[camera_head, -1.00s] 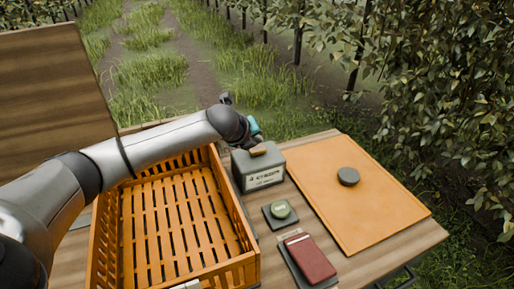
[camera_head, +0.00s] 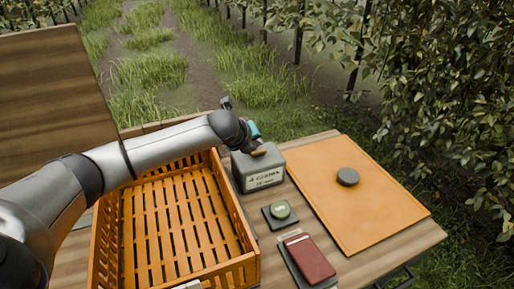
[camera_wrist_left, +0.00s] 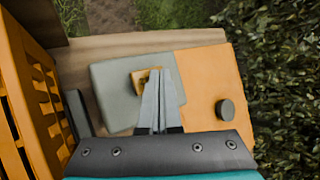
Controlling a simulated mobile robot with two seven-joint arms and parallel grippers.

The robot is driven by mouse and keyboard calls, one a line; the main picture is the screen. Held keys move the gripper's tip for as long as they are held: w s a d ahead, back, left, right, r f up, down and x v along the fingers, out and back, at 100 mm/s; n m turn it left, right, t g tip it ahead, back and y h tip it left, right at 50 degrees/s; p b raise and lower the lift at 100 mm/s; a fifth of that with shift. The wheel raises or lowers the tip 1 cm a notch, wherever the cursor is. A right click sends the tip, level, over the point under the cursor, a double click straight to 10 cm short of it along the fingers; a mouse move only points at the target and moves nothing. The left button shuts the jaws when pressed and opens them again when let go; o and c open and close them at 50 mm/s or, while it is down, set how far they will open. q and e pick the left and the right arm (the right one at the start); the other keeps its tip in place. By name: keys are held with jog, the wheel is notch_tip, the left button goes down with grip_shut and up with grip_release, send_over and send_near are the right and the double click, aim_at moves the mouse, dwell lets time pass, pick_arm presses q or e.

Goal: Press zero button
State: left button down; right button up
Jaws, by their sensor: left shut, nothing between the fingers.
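My left gripper (camera_head: 257,147) is over the grey box (camera_head: 260,178), behind the green button. In the left wrist view the shut fingers (camera_wrist_left: 161,72) hold nothing, and their tips overlap a small wooden piece (camera_wrist_left: 139,78) on top of the grey box. I cannot tell whether they touch it. The green button does not show clearly in the wrist view. My right gripper is not in view.
An orange slatted crate (camera_head: 240,222) stands left of the grey box. A red notebook-like item (camera_head: 310,259) lies in front of the button. An orange board (camera_head: 375,205) with a dark round disc (camera_head: 348,176) lies to the right. Leafy plants (camera_head: 440,100) border the table.

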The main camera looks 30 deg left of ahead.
aim_at(256, 152)
pick_arm(q)
jog(key=shift+f, duration=0.7)
dwell(0.8)
jog(key=shift+r+p, duration=1.1)
jog(key=shift+p, duration=0.25)
notch_tip(256, 152, up, 5)
jog(key=p, duration=0.6)
